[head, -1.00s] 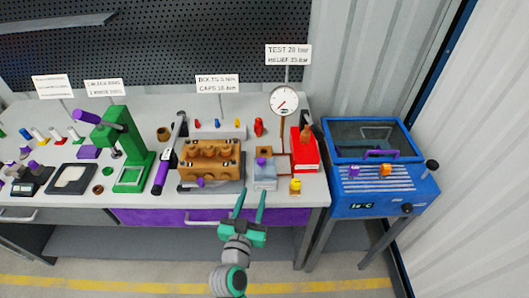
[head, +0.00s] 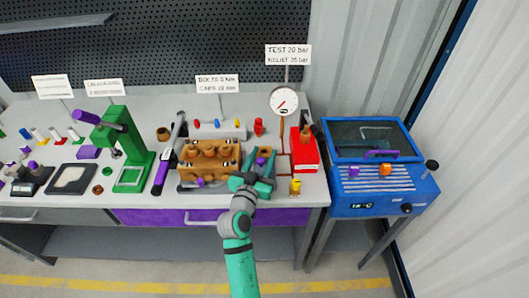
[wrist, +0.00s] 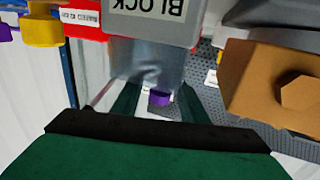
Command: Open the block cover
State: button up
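The grey block station (head: 250,165) stands at the front of the bench, right of the brown pump body, with a brown piece (head: 264,152) at its top. My gripper (head: 256,172) is at its front and covers most of it. In the wrist view, a grey part with an upside-down BLOCK label (wrist: 150,12) fills the top centre. Below it, my green fingers stand apart, with a small purple part (wrist: 160,97) between them in the picture. I cannot tell whether the fingers touch anything. The cover's edge and any handle are not clear.
The brown pump body (head: 208,160) is close on the left. A red unit (head: 304,155) and a yellow-topped item (head: 296,187) are on the right. A pressure gauge (head: 284,101) stands behind. The blue washer cabinet (head: 380,175) is further right. Floor in front is clear.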

jog(key=shift+x, duration=0.95)
grip_shut()
jog(key=shift+a, duration=0.15)
